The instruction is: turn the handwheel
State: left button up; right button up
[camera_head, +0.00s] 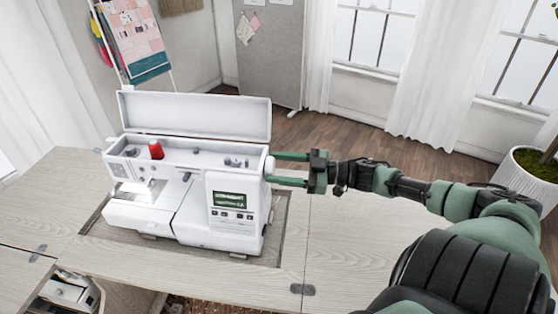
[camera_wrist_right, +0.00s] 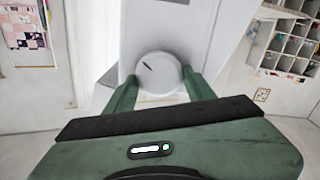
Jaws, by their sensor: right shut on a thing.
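The white sewing machine (camera_head: 190,185) stands on the cabinet with its top lid raised. Its handwheel (camera_head: 269,165) sticks out of the right end, partly hidden by my gripper. In the right wrist view the handwheel (camera_wrist_right: 158,72) is a round white knob with a dark line slanting toward upper left. My right gripper (camera_head: 290,169) reaches in from the right, with its green fingers on either side of the handwheel, shut on it. The fingers also show in the right wrist view (camera_wrist_right: 157,90). My left gripper is not in view.
The wooden cabinet top (camera_head: 345,240) is clear to the right of the machine. A red thread spool (camera_head: 156,150) stands in the machine's top. The raised lid (camera_head: 195,115) rises behind it. A plant pot (camera_head: 530,178) is at the far right.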

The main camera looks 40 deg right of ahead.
jog(key=n+p, duration=0.1)
jog(key=n, duration=0.5)
jog(key=shift+s+a+f+n, duration=0.1)
jog(key=shift+n, duration=0.2)
jog(key=n, duration=0.3)
jog(key=shift+f+n, duration=0.15)
jog(key=shift+n, duration=0.15)
jog(key=shift+f+n+b, duration=0.2)
jog(key=shift+n+b, duration=2.2)
jog(key=shift+n, duration=1.4)
jog(key=shift+f+n+b, duration=0.2)
jog(key=shift+n+b, duration=2.15)
jog(key=shift+n, duration=1.45)
